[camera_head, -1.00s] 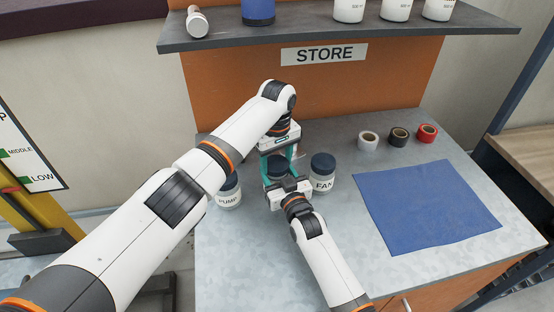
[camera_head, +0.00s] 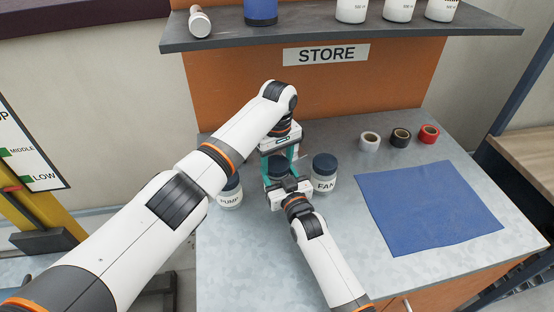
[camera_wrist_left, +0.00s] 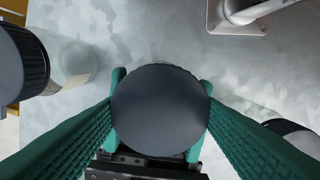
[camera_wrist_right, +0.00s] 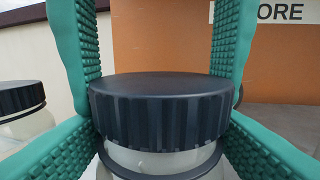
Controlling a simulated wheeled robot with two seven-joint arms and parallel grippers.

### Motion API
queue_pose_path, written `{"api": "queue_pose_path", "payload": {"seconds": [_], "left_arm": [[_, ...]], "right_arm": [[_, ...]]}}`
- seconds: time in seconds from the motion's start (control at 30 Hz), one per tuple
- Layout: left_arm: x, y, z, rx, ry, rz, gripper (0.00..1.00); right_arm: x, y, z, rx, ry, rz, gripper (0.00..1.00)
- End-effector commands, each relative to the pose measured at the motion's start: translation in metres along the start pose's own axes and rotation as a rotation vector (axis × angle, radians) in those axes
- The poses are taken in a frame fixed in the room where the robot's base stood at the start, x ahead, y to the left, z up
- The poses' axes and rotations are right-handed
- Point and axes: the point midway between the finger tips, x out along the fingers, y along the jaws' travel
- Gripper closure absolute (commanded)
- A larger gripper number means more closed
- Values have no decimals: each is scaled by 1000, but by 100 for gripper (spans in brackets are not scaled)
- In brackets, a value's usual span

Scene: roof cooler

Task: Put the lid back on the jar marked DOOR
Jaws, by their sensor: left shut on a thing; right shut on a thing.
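A dark ribbed lid (camera_wrist_right: 160,105) is at the mouth of the middle jar (camera_wrist_right: 165,162) on the bench. A strip of pale jar neck shows below the lid, so I cannot tell if it is fully seated. My left gripper (camera_head: 279,158) reaches down from above and is shut on the lid, whose round top fills the middle of the left wrist view (camera_wrist_left: 160,108). My right gripper (camera_head: 281,180) comes from the front, low, and is shut on the jar. The jar's label is hidden behind the grippers.
The PUMP jar (camera_head: 229,196) stands close on the left and the FAN jar (camera_head: 323,178) close on the right, both lidded. White (camera_head: 369,141), black (camera_head: 401,138) and red (camera_head: 429,134) tape rolls and a blue cloth (camera_head: 430,210) lie to the right. A shelf (camera_head: 350,35) overhangs behind.

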Motion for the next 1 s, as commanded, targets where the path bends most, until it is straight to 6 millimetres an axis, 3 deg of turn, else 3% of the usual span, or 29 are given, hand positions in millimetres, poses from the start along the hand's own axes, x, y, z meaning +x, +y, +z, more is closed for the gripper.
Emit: {"api": "queue_pose_path", "payload": {"seconds": [0.1,0.87,0.9,1.0], "left_arm": [[9,1,-5,4,14,7,65],[15,2,-5,4,13,5,65],[15,2,-5,4,12,5,36],[15,2,-4,4,12,5,33]], "right_arm": [[2,0,5,-3,-12,1,82],[2,2,7,-2,-18,3,82],[2,2,7,-2,-18,3,82],[2,2,7,-2,-19,3,82]]}}
